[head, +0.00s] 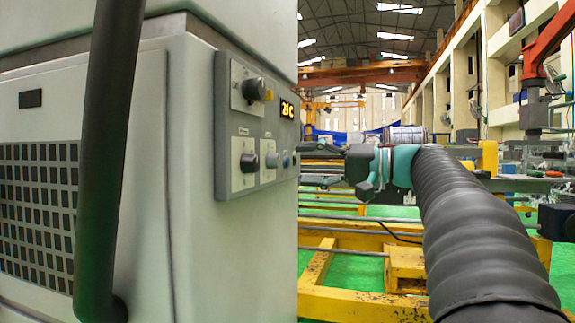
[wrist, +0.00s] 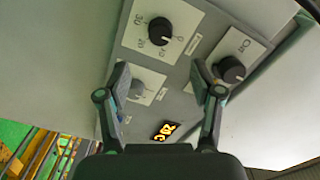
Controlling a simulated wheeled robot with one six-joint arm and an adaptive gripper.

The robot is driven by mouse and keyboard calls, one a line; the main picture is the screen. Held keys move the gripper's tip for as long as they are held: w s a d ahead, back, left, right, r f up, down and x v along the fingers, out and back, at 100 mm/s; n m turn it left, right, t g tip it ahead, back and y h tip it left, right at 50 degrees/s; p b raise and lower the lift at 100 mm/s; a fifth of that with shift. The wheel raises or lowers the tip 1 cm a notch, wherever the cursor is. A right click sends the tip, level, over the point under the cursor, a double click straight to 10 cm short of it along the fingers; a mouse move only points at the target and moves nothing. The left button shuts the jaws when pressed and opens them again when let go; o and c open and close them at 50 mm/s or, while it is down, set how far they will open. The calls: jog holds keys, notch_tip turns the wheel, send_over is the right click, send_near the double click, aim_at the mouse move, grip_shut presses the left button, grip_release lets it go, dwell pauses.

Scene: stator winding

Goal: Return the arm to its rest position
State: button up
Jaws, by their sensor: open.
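My gripper (head: 318,164) is at the end of my arm in the head view, level with the right edge of a grey control panel (head: 234,135) on a pale cabinet. In the wrist view my gripper (wrist: 161,74) is open and empty, its two fingers spread in front of the panel (wrist: 185,103). A black knob (wrist: 158,30) shows beyond and between the fingertips, apart from them as far as I can tell. Another knob (wrist: 232,70) is right of the right finger. A third knob (wrist: 137,88) is partly hidden beside the left finger.
The cabinet (head: 180,120) fills the left of the head view, with a lit display (head: 287,109) on its panel. A dark upright bar (head: 108,150) stands before it. Yellow frames (head: 400,265) and metal rails stand on the green floor (head: 345,260). An orange arm (head: 545,45) is at the upper right.

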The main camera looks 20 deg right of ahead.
jog(key=shift+s+d, duration=0.4)
jog(key=shift+d, duration=0.15)
